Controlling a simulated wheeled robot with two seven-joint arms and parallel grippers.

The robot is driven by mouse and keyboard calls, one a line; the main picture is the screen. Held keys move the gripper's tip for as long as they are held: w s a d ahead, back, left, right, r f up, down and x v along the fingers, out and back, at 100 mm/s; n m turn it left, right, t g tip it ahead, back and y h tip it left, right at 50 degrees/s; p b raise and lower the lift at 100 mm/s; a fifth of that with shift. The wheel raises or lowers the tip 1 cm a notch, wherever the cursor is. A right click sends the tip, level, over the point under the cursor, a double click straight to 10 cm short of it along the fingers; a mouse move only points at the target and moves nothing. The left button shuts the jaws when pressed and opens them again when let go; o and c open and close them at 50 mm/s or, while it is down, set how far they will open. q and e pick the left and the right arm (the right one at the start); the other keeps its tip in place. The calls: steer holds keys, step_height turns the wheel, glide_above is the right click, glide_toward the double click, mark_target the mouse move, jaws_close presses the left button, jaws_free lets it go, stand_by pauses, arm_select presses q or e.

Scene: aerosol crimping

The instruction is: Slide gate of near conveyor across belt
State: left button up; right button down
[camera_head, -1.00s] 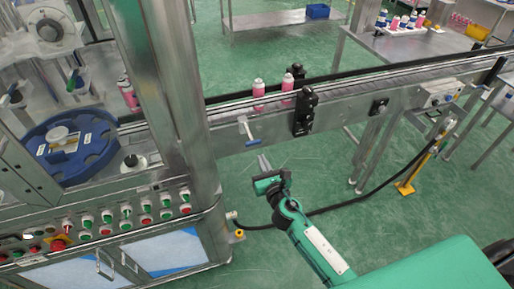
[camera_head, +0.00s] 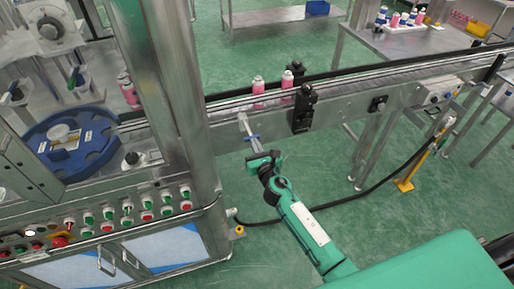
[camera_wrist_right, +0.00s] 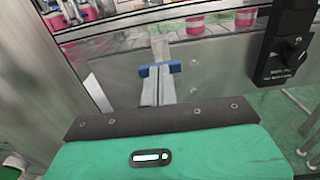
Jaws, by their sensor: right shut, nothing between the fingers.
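The gate of the near conveyor is a thin metal bar (camera_head: 243,121) with a blue handle (camera_head: 252,138) on the near side of the belt. In the right wrist view the blue handle (camera_wrist_right: 174,67) lies crosswise just beyond my fingertips. My right gripper (camera_head: 251,146) is shut and empty, its fingers pointing at the handle. In the right wrist view the shut fingers (camera_wrist_right: 158,80) reach up to the handle and seem to touch it, but I cannot tell if they do. My left gripper is not in view.
Two pink cans (camera_head: 258,86) stand on the conveyor belt (camera_head: 350,82) behind the gate. A black sensor block (camera_head: 304,110) is mounted right of the gate. A steel machine column (camera_head: 185,100) stands to the left. Open green floor lies below the conveyor.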

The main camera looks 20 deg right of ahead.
mark_target(251, 133)
steer(key=w+b, duration=0.1)
steer(key=w, duration=0.4)
steer(key=shift+w+a, duration=0.1)
steer(key=shift+w, duration=0.1)
steer(key=shift+r, duration=0.3)
steer(key=shift+r, duration=0.1)
